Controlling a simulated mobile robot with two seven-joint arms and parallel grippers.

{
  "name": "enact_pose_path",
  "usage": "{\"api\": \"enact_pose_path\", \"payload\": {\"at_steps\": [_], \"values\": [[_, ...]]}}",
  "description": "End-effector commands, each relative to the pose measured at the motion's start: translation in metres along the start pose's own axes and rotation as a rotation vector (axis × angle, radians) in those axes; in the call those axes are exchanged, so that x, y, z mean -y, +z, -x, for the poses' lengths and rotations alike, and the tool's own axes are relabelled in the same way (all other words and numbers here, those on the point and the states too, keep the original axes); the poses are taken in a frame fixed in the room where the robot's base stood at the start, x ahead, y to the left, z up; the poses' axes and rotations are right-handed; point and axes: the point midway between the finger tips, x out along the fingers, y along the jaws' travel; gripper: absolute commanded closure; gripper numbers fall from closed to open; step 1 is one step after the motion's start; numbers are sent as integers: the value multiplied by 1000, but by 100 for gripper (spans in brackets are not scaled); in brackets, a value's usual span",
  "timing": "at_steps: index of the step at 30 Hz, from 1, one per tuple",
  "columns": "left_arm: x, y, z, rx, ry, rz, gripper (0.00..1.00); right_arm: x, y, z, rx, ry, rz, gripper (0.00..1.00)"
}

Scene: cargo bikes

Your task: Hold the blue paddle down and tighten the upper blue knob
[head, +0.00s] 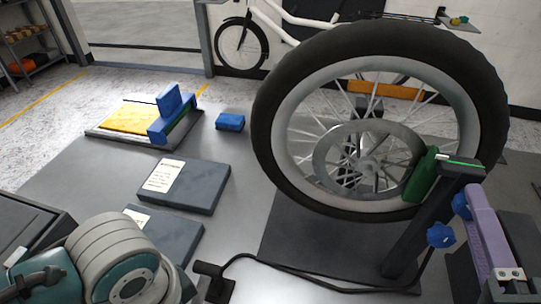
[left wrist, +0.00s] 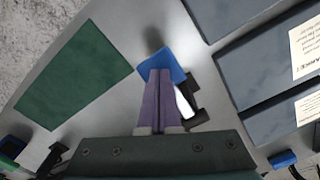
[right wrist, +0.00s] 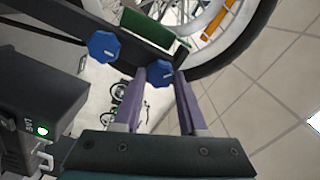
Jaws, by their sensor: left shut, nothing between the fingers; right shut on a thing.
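The upper blue knob (head: 460,205) is on the wheel stand (head: 425,225), beside the green caliper arm (head: 425,175). My right gripper (head: 473,198) is shut on it; in the right wrist view the knob (right wrist: 159,74) sits between the purple fingertips. A lower blue knob (head: 440,235) is free, and it also shows in the right wrist view (right wrist: 103,46). The blue paddle (left wrist: 163,62) shows in the left wrist view. My left gripper (left wrist: 161,78) is shut and empty, its fingertips over the paddle; I cannot tell how firmly they touch.
A spoked wheel (head: 268,130) stands in the stand. Dark boxes with labels (head: 205,190) lie on the grey bench, with a small blue block (head: 230,122) behind. A black cable (head: 330,288) runs along the front. A blue-and-yellow fixture (head: 130,118) is at the back left.

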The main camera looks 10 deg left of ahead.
Motion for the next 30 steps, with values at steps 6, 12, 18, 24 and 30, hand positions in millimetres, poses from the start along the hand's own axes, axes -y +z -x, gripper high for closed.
{"api": "enact_pose_path", "payload": {"at_steps": [6,12,18,24,30], "values": [[0,0,0,-1,0,0,100,0,0,0,1,-1,-203,100],[0,0,0,-1,0,0,100,-1,1,0,1,-1,-391,100],[0,0,0,-1,0,0,100,-1,1,0,2,-2,-559,100],[0,0,0,-1,0,0,100,-1,1,0,1,-2,-691,100],[0,0,0,0,0,0,100,-1,1,0,2,-1,-771,100]]}}
